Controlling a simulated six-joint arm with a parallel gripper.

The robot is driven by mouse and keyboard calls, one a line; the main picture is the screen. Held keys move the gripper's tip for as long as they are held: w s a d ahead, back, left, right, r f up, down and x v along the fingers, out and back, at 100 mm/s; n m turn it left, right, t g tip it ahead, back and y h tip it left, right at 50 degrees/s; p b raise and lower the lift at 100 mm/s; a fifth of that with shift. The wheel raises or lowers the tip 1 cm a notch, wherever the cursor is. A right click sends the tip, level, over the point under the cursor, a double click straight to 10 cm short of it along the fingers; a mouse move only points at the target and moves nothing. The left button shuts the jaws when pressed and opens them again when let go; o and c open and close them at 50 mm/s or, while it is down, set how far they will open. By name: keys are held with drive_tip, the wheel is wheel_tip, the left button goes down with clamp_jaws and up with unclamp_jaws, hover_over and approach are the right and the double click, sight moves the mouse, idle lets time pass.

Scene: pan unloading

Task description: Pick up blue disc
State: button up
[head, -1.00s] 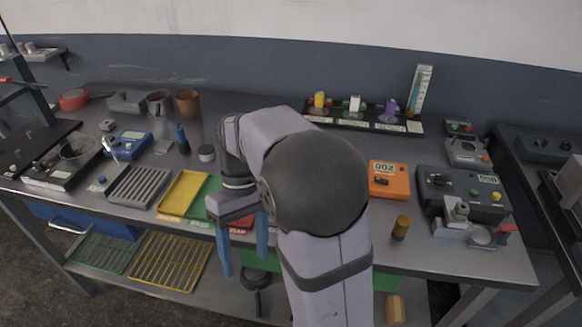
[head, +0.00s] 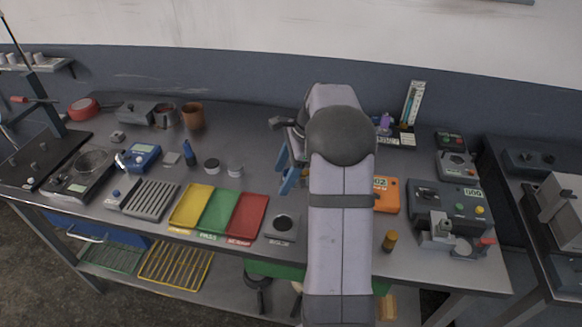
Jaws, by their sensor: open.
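A small round blue piece (head: 115,193) lies at the left end of the grey slotted rack. It is too small to tell whether it is a disc, and no other blue disc is clear to me. My gripper (head: 286,167) has two blue fingers, spread apart with nothing visible between them.
Yellow (head: 191,207), green (head: 219,212) and red (head: 247,216) trays sit at the front edge. A grey plate with a dark round centre (head: 283,223) is right of them. An orange box (head: 385,195) and a brass cylinder (head: 390,241) stand right of my arm. Bare bench lies behind the pots.

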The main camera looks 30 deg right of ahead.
drive_tip(key=w+d+r+m+t+h+p, duration=0.1)
drive_tip(key=w+d+r+m+t+p, duration=0.1)
drive_tip(key=d+m, duration=0.55)
drive_tip(key=shift+s+p+x, duration=0.15)
drive_tip(key=shift+p+x, duration=0.65)
drive_tip(key=shift+x, duration=1.05)
drive_tip(key=shift+s+p+x, duration=0.15)
drive_tip(key=shift+p+x, duration=0.65)
drive_tip(key=shift+x, duration=1.1)
drive_tip(key=shift+d+f, duration=0.1)
drive_tip(key=shift+f, duration=0.05)
drive_tip(key=c, duration=1.2)
